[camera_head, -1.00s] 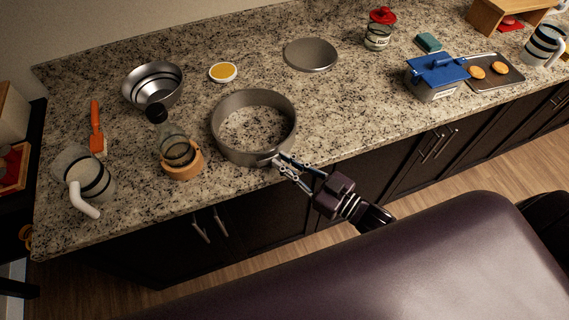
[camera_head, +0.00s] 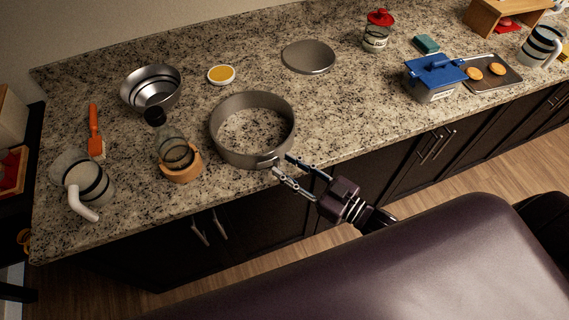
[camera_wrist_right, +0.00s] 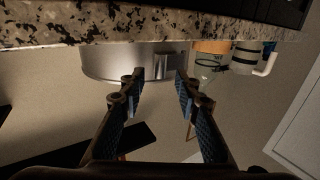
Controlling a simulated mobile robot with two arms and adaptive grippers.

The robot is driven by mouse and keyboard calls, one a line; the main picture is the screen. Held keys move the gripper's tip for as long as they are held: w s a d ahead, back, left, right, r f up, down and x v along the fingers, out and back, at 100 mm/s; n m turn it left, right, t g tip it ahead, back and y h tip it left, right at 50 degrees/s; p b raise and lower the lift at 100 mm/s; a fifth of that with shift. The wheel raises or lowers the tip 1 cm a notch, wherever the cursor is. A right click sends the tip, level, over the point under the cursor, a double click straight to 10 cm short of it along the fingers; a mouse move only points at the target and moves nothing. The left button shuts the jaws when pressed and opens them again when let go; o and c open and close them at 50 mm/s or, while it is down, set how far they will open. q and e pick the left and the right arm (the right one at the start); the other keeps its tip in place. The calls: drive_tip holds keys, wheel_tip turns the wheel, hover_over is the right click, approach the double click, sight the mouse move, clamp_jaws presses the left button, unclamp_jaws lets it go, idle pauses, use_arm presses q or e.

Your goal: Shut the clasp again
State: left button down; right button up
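A grey springform ring (camera_head: 228,148) stands on the granite counter near its front edge, with counter surface showing through it. Its clasp (camera_head: 267,160) is on the front right wall; it looks close to the wall, but its exact state is too small to tell. In the right wrist view the ring (camera_wrist_right: 105,66) lies beyond my fingers. My right gripper (camera_head: 282,165) is open and empty, just right of the clasp, with its fingers spread. It also shows open in the right wrist view (camera_wrist_right: 160,73). My left gripper is not in view.
A grey round disc (camera_head: 309,57) lies behind the ring. A bottle (camera_head: 170,140) in an orange-brown holder (camera_head: 182,172) stands close at its left. A steel bowl (camera_head: 152,88) and yellow-topped dish (camera_head: 222,75) are behind. The counter right of the ring is clear up to the blue-lidded box (camera_head: 435,78).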

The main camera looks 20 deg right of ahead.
drive_tip(key=v, duration=1)
drive_tip(key=shift+s+d, duration=0.2)
drive_tip(key=shift+s, duration=0.05)
drive_tip(key=s+d+f+m+g+h+b, duration=0.1)
drive_tip(key=d+f+g+h, duration=0.15)
drive_tip(key=f, duration=0.85)
drive_tip(key=s+d+f+m+g+h+b, duration=0.1)
drive_tip(key=s+d+f+m+h, duration=0.2)
drive_tip(key=f, duration=0.7)
drive_tip(key=d+f+g+h+b, duration=0.1)
drive_tip(key=d+f+h+b, duration=0.2)
drive_tip(key=f, duration=0.8)
drive_tip(key=s+a+f+g+h, duration=0.1)
drive_tip(key=s+f+g, duration=0.4)
drive_tip(key=s+f, duration=0.8)
drive_tip(key=s+a+f+g+b, duration=0.2)
drive_tip(key=s+a+f+g, duration=0.2)
drive_tip(key=s+f, duration=0.5)
drive_tip(key=shift+s+a+f, duration=0.3)
drive_tip(key=shift+s+a, duration=0.4)
drive_tip(key=shift+a, duration=0.05)
drive_tip(key=shift+g, duration=0.25)
